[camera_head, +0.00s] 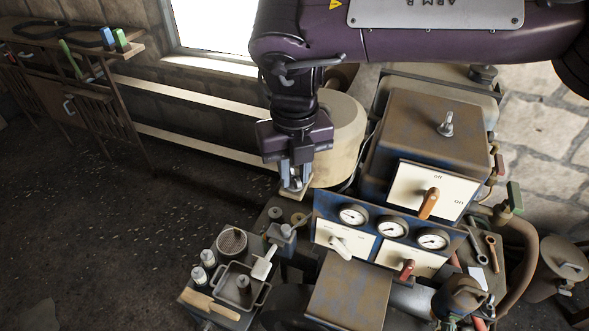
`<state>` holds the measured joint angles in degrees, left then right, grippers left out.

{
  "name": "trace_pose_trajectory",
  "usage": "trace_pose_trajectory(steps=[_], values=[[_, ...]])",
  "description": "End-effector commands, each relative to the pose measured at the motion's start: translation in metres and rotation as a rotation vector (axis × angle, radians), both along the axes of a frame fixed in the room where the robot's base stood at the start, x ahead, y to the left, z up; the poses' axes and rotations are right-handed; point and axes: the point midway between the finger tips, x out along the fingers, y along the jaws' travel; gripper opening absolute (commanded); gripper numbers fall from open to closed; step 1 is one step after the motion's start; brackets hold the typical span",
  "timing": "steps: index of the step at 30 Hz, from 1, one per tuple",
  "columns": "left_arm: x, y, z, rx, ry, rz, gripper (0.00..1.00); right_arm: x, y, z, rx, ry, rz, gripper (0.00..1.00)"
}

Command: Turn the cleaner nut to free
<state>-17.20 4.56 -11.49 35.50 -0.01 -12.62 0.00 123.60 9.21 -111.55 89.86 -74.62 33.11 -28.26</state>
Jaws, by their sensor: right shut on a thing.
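A metal wing-shaped nut (446,124) stands on top of the rusty blue-brown engine box (420,130); it looks like the cleaner nut. My right gripper (295,184) points down, left of the box and well apart from that nut. It is shut on a small pale piece (291,190), partly hidden by the fingers, just above the bench beside the engine. I cannot tell what the piece is. My left gripper is out of view.
A panel with three gauges (392,230) and an orange on-off lever (428,204) face me. A cream drum (340,135) stands behind my right gripper. A tray (242,287) and small bottles (208,258) stand at lower left. Tools lie at right. The left floor is clear.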

Motion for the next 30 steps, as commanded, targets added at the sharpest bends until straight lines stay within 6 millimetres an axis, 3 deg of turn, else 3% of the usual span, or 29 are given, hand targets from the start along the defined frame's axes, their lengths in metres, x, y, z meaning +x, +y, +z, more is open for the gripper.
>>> trace_pose_trajectory(steps=[18, 30], values=[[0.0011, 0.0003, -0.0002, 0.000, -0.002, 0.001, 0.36, -0.0008, 0.0001, -0.0024, 0.000, 0.004, 0.574, 0.00], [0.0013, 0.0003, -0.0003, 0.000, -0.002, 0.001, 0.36, -0.0009, 0.0001, -0.0025, -0.001, 0.005, 0.826, 0.00]])
